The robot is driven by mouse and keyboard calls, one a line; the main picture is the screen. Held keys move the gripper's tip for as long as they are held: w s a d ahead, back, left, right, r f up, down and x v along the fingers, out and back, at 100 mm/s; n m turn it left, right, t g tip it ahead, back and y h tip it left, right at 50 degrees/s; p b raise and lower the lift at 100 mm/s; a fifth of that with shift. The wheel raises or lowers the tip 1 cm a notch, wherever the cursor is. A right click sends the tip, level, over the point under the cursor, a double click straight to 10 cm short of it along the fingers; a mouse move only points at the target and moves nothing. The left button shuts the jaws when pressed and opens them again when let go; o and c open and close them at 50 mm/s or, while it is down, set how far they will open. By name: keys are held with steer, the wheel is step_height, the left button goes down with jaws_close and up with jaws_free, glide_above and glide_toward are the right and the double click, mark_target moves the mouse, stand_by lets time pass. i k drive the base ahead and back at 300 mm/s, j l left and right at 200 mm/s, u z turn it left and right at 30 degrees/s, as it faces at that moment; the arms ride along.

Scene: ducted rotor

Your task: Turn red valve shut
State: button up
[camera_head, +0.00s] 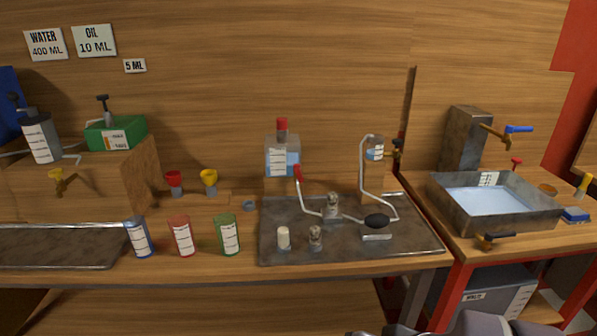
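Several red parts show, and I cannot tell for certain which one is the red valve. A red lever-like piece (298,172) sits at the upper end of a bent pale tube, in front of a clear vessel of blue liquid (282,158). That vessel has a red top (282,124). A small red handle (516,162) stands behind the water basin at the right. Whether any of these is open or shut is too small to tell. My gripper's fingers are not visible; only grey parts of my own body show at the bottom edge.
A dark metal tray (400,241) holds the tube, small jars and a black bulb (377,221). Blue, red (182,237) and green cups stand left of it. A metal basin (450,211) of water is at right, below a blue-handled tap (517,129).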

mark_target(297, 167)
steer(key=i+j, duration=0.15)
steer(key=i, duration=0.45)
steer(key=i+j, duration=0.15)
steer(key=i, duration=0.4)
